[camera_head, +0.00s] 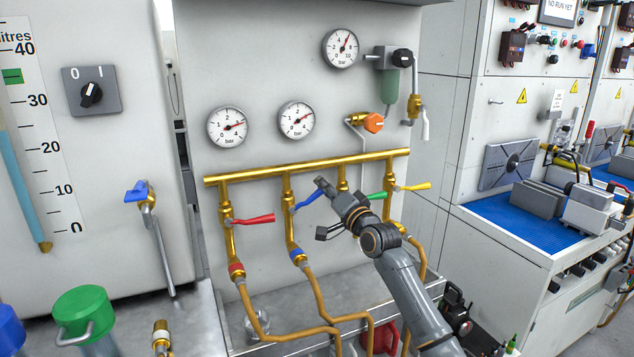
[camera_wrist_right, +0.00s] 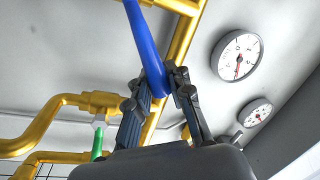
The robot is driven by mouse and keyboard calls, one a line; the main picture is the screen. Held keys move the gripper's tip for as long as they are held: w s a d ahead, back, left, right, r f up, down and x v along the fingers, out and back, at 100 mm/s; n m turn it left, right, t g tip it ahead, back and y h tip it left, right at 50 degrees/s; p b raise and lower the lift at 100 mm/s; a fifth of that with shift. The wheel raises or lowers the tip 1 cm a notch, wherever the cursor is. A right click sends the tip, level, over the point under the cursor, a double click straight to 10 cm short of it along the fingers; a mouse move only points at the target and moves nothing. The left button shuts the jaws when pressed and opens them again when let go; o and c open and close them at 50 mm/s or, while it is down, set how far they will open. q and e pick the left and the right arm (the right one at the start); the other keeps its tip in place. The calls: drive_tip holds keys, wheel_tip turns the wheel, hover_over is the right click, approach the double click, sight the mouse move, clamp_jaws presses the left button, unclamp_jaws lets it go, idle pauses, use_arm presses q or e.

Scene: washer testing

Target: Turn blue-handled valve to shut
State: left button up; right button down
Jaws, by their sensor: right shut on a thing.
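The blue handle (camera_head: 304,200) sits on the second brass branch from the left under the manifold pipe. It slants up and to the right from its valve. My right gripper (camera_head: 321,188) is at the free end of this handle. In the right wrist view the blue handle (camera_wrist_right: 143,40) runs between the fingers of my right gripper (camera_wrist_right: 165,88), which is shut on it. The fingers partly hide the handle. Another blue-handled tap (camera_head: 138,191) is on the tank panel at the left, apart from the gripper. My left gripper is not in view.
A red handle (camera_head: 254,219) is left of the gripper; green (camera_head: 376,196) and yellow (camera_head: 414,187) handles are to its right. The brass manifold (camera_head: 300,167) runs just above. Hoses (camera_head: 315,290) hang below. Gauges (camera_head: 296,119) and an orange knob (camera_head: 373,122) are higher up.

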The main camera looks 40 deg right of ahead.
wheel_tip(320, 180, down, 6)
drive_tip(key=d+m+h, duration=0.1)
drive_tip(key=m+h, duration=0.1)
drive_tip(key=m, duration=0.6)
drive_tip(key=shift+s+d+f+m, duration=0.15)
drive_tip(key=shift+s+d+m, duration=0.05)
drive_tip(key=shift+d+m, duration=0.1)
drive_tip(key=shift+f, duration=0.1)
drive_tip(key=c, duration=1.5)
unclamp_jaws()
drive_tip(key=o, duration=0.3)
drive_tip(key=shift+s, duration=0.1)
drive_tip(key=shift+r, duration=0.25)
drive_tip(key=shift+s, duration=0.1)
drive_tip(key=v, duration=1.2)
